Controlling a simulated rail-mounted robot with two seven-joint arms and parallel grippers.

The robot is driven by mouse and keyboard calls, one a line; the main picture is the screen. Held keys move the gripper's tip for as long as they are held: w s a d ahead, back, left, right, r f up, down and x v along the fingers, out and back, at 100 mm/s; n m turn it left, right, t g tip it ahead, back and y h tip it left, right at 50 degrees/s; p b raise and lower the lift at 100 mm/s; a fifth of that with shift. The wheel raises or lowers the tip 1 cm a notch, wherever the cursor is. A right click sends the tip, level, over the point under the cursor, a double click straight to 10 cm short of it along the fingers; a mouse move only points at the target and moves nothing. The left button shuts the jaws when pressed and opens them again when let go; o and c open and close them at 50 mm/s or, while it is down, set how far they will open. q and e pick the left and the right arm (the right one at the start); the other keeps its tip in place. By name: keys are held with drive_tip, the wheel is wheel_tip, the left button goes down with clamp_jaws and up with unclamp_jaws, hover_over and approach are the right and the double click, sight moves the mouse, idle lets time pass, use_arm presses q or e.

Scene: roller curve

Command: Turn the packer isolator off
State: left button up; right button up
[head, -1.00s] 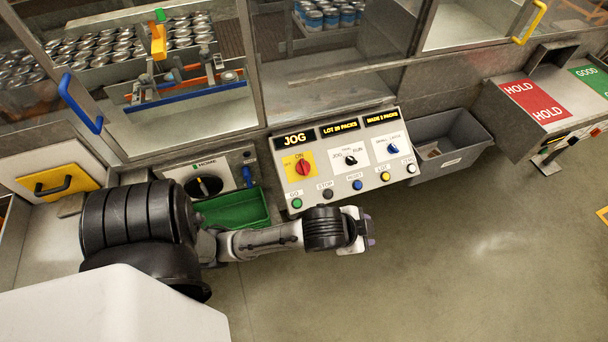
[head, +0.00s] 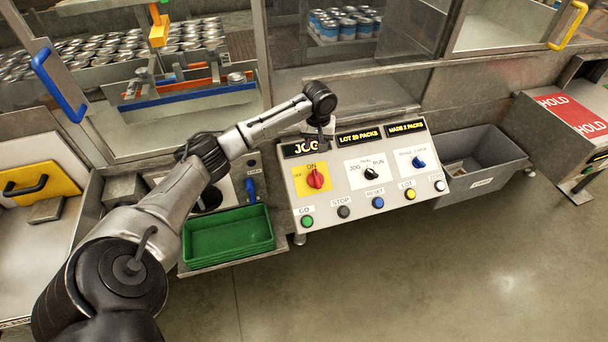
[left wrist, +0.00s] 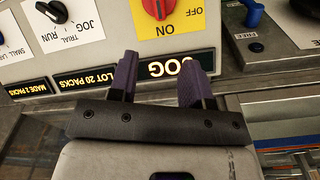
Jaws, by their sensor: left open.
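The isolator is a red rotary knob (head: 315,180) on a yellow plate marked ON and OFF, at the left of the sloped control panel (head: 335,206). Its grip stands upright, in line with ON. In the left wrist view the red knob (left wrist: 158,8) is at the top edge, partly cut off, with ON beneath it. My left gripper (head: 323,136) is above the panel's top edge, over the JOG display. In the left wrist view its purple fingers (left wrist: 158,78) are apart and empty, pointing toward the yellow plate, short of the knob. My right gripper is not in view.
To the knob's right are a black JOG/RUN selector (head: 371,174) and a blue selector (head: 419,162). Several push buttons line the panel's lower edge. A green tray (head: 228,237) is left of the panel, a grey bin (head: 478,160) right of it. Glass guards stand behind.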

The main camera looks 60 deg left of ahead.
sight(317, 176)
use_arm(q)
drive_tip(key=f+n, duration=0.1)
drive_tip(key=f, duration=0.3)
drive_tip(key=f+n+b, duration=0.1)
drive_tip(key=f+n, duration=0.1)
drive_tip(key=f, duration=0.2)
drive_tip(key=d+f+n+b, duration=0.1)
drive_tip(key=f, duration=0.3)
drive_tip(key=shift+d+f+n+h, duration=0.1)
drive_tip(key=shift+n+h, duration=0.2)
drive_tip(key=shift+f, duration=0.85)
